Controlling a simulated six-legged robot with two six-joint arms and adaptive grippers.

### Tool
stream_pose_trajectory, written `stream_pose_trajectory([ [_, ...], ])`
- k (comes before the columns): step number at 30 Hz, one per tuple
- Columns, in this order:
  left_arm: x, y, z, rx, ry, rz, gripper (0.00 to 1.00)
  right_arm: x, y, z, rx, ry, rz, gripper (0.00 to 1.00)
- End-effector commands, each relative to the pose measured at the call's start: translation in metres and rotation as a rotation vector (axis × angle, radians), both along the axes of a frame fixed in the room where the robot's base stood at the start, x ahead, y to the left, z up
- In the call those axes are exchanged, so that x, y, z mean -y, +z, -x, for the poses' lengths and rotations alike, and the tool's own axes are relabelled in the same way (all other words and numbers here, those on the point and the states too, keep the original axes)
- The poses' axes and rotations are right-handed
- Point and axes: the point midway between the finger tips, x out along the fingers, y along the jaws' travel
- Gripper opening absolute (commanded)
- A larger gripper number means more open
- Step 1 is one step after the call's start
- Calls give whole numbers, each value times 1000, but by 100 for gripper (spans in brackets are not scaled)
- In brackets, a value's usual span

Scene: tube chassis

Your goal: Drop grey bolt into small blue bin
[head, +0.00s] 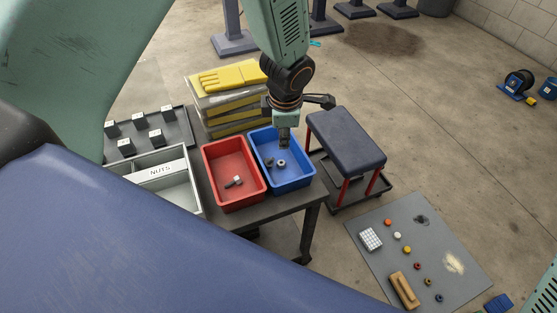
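The small blue bin (299,184) stands on a dark table, right of the red bin. Two small grey pieces (281,163) lie on its floor; one is round like a nut, the other's shape is unclear. A small grey bolt-like piece (233,182) lies in the red bin (236,205). My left gripper (284,141) points down over the blue bin's far part. Its dark fingertips are small and seen from above, so I cannot tell whether they are open or hold a bolt. My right gripper is out of view.
A tray labelled NUTS (161,172) and a tray of dark blocks (140,138) stand left of the bins. Stacked yellow-topped cases (228,77) are behind. A padded stool (346,138) is close on the right. A grey mat (385,245) with small parts lies on the floor.

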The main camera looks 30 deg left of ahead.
Motion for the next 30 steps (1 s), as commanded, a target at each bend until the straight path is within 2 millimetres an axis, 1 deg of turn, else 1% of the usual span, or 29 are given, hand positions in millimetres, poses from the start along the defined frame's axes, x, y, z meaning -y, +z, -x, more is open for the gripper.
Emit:
stream_pose_trajectory([
  [9,0,1,0,0,0,0,36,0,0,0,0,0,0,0],
  [13,1,10,1,3,1,-1,36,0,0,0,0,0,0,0],
  [17,4,30,5,5,0,-2,36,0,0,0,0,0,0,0],
  [24,9,75,15,4,0,-2,36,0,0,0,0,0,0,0],
  [30,13,104,22,3,0,-1,36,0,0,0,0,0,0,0],
])
